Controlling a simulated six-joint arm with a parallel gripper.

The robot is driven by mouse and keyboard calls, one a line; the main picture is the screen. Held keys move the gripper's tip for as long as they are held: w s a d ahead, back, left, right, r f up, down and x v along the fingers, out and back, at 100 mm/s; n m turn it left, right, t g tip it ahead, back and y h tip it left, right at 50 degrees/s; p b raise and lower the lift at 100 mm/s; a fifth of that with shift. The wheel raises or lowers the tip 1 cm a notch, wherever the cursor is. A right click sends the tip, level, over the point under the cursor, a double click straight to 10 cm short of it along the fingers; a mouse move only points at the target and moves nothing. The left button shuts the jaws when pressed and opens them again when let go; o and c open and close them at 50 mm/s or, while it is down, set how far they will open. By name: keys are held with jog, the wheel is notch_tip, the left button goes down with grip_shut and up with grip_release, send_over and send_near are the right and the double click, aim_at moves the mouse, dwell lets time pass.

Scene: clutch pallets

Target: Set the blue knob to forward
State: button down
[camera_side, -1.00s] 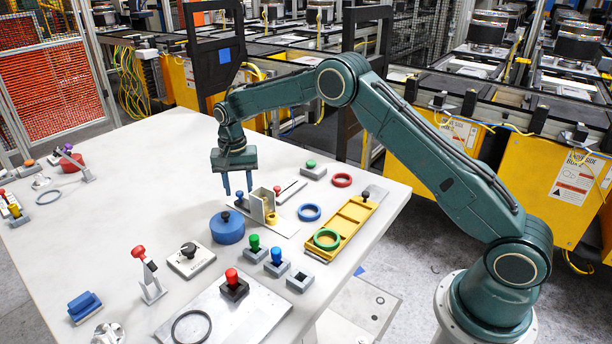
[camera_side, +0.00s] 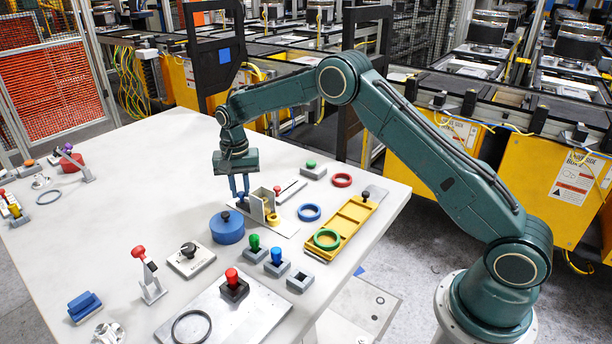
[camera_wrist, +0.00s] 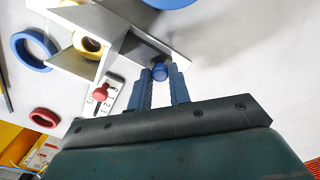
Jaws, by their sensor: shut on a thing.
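The small round blue knob (camera_side: 240,196) stands beside the upright pale metal bracket (camera_side: 257,206) on a flat plate. In the wrist view the blue knob (camera_wrist: 160,71) sits between the two blue fingertips. My gripper (camera_side: 239,189) points down over it, with its fingers drawn in close. In the wrist view my gripper (camera_wrist: 162,78) is shut on the knob. The knob's lower part and any marks for its positions are hidden from view.
A yellow ring (camera_side: 272,218) lies by the bracket. A blue round block (camera_side: 227,230) stands in front. A small scale with a red knob (camera_wrist: 100,92) and a blue ring (camera_side: 309,212) are close by. The table's left middle is clear.

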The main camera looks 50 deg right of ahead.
jog(key=shift+s, duration=1.3)
jog(key=c, duration=1.3)
grip_release()
jog(key=shift+w+d+f, duration=0.1)
